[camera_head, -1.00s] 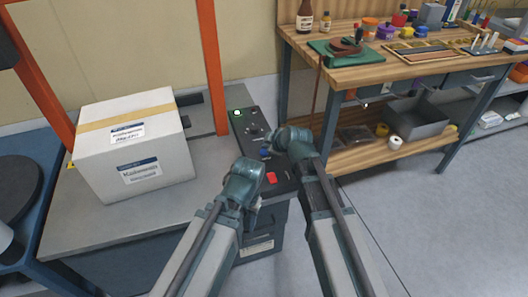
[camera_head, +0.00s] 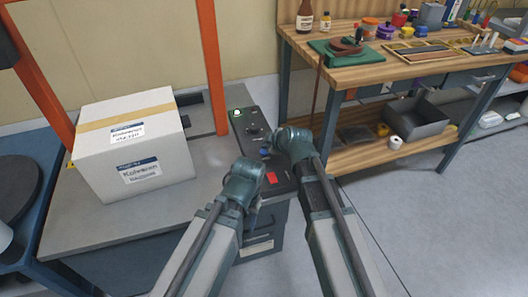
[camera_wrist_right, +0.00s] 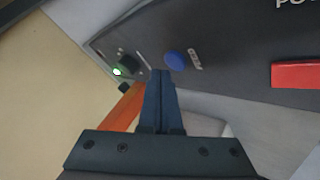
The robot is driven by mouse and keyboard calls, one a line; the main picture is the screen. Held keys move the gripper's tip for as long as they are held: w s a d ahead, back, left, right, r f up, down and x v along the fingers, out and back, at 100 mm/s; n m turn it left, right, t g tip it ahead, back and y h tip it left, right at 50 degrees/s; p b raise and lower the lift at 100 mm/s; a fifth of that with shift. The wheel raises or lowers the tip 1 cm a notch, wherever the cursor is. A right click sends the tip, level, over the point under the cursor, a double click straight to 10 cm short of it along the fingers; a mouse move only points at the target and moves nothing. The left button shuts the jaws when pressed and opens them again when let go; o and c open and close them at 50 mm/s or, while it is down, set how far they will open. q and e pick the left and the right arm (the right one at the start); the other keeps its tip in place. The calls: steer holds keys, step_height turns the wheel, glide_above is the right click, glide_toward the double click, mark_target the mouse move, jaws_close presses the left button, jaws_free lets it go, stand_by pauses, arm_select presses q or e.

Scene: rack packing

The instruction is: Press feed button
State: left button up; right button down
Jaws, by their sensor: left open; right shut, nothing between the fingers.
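The feed button is a round blue button (camera_wrist_right: 176,61) with a label beside it, on a dark control panel (camera_wrist_right: 225,40). It also shows in the head view (camera_head: 264,151). My right gripper (camera_wrist_right: 160,77) is shut and empty. Its fingertips appear close beside the blue button in the wrist view, slightly left and below it; I cannot tell whether they touch the panel. My left gripper (camera_head: 252,202) is open, low beside the panel's near left edge; its fingers are mostly hidden by its wrist.
The panel also has a lit green light (camera_head: 237,113), a dark knob and a red switch (camera_head: 271,178). A white taped box (camera_head: 135,140) sits on the grey table to the left. Orange posts (camera_head: 213,65) stand behind. A wooden workbench (camera_head: 380,68) is at the right.

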steer(key=shift+f+b, duration=0.3)
steer(key=shift+f, duration=0.05)
steer(key=shift+f+b, duration=0.4)
steer(key=shift+f, duration=0.05)
stand_by(0.5)
stand_by(0.4)
steer(key=shift+r+p, duration=0.85)
steer(key=shift+r, duration=0.05)
step_height(320, 180, up, 5)
steer(key=p, duration=0.5)
stand_by(0.6)
